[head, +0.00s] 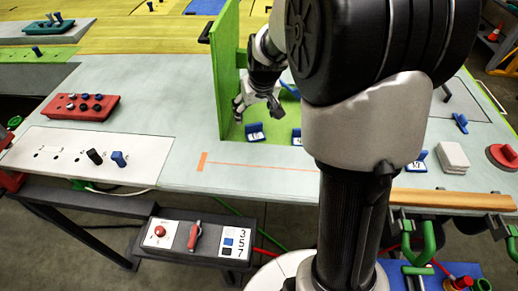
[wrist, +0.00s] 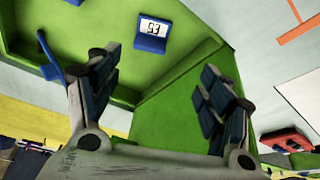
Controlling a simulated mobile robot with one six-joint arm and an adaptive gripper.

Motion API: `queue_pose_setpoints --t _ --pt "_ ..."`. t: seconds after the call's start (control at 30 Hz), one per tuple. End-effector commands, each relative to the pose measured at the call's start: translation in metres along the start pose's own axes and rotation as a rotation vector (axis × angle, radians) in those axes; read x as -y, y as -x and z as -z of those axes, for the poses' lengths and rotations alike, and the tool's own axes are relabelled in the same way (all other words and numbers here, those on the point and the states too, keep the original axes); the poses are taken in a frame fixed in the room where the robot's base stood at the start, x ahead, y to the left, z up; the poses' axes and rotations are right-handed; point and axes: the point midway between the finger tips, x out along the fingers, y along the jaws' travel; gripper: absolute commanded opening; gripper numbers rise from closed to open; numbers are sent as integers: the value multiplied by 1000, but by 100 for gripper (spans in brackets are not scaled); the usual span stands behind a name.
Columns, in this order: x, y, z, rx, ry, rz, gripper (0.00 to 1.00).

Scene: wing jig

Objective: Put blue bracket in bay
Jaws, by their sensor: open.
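The green bay (head: 229,72) has a tall upright wall on its left and a green floor. My gripper (head: 257,106) is open and empty, low inside the bay beside that wall. A blue bracket with a white label (head: 254,132) stands at the bay's front edge. In the wrist view, my open gripper (wrist: 156,68) spans part of the green structure, and a labelled blue bracket (wrist: 152,36) lies beyond the fingertips. Another blue piece (wrist: 50,62) leans near the left finger. A second labelled blue bracket (head: 297,137) is partly hidden by my arm. I cannot tell which bracket is meant.
More blue pieces (head: 460,121) lie on the table at right, near a grey block stack (head: 453,156) and a red button (head: 502,154). A white peg board (head: 60,152) and red tray (head: 80,107) sit at left. The front table around an orange line (head: 250,165) is clear.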

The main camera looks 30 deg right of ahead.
Motion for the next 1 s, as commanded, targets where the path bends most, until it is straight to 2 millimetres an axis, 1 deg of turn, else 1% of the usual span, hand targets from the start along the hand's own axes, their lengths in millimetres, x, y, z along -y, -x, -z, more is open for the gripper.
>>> queue_pose_setpoints --t 0.03,0.07,0.1,0.17,0.2,0.27,0.3,0.37,0.4,0.5,0.6,0.7,0.8,1.0 --pt "12 25 -7 -11 15 6 73" --pt "19 39 -13 -13 23 10 73" --pt "28 58 -25 -14 34 16 73" --pt "41 86 -45 -16 54 24 73" --pt "49 103 -60 -15 65 29 73" --pt "60 126 -84 -16 82 37 73" --pt "65 140 -101 -15 92 41 73" --pt "72 158 -128 -16 109 47 73" --pt "75 168 -145 -17 119 51 73" --pt "80 185 -186 -17 140 59 73" --pt "82 194 -217 -16 155 64 73" --pt "82 198 -236 -16 165 66 73" --pt "81 198 -245 -15 167 67 73" --pt "81 198 -247 -14 167 67 73"
